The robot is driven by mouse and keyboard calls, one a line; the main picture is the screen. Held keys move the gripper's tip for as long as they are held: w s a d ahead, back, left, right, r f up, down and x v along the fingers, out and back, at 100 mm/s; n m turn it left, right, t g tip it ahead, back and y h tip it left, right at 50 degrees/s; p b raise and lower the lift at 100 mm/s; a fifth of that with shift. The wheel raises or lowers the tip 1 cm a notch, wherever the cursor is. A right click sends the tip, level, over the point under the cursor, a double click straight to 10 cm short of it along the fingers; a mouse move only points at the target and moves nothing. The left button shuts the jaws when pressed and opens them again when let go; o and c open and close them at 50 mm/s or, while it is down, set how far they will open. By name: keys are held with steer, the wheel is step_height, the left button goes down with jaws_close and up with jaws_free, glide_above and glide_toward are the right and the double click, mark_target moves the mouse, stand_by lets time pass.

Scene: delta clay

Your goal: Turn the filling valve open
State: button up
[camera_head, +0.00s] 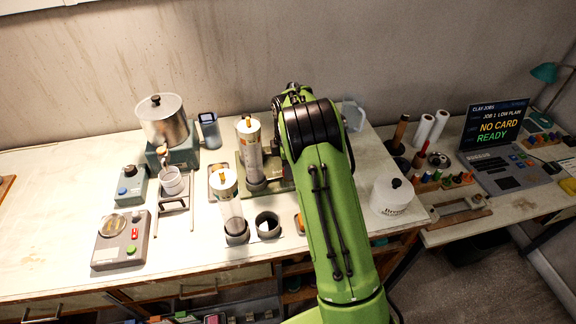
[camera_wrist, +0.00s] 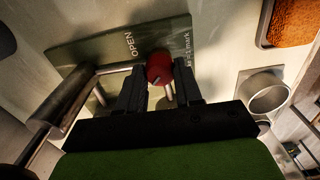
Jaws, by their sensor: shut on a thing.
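The filling valve's red knob (camera_wrist: 159,67) shows in the wrist view, in front of a dark green plate (camera_wrist: 110,52) lettered "OPEN" and, further right, a partly hidden label ending in "mark". My gripper (camera_wrist: 160,78) is shut on the red knob, one black finger on each side. A metal pipe runs left from near the knob to a grey cylinder (camera_wrist: 62,100). In the head view my green arm hides the knob and the gripper; only part of the green plate (camera_head: 283,186) shows left of the arm.
An empty ring holder (camera_head: 267,224) is near the front. A white lidded jar (camera_head: 391,195) is right of my arm.

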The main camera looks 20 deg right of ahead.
steer(key=m, duration=0.4)
steer(key=shift+r+p, duration=0.1)
steer(key=shift+p, duration=0.3)
steer(key=m, duration=0.4)
steer(key=shift+p, duration=0.35)
steer(key=m, duration=0.5)
steer(key=shift+w+m, duration=0.1)
steer(key=shift+m, duration=2.2)
steer(key=shift+p, duration=0.3)
steer(key=o, duration=1)
steer(key=shift+o, duration=0.2)
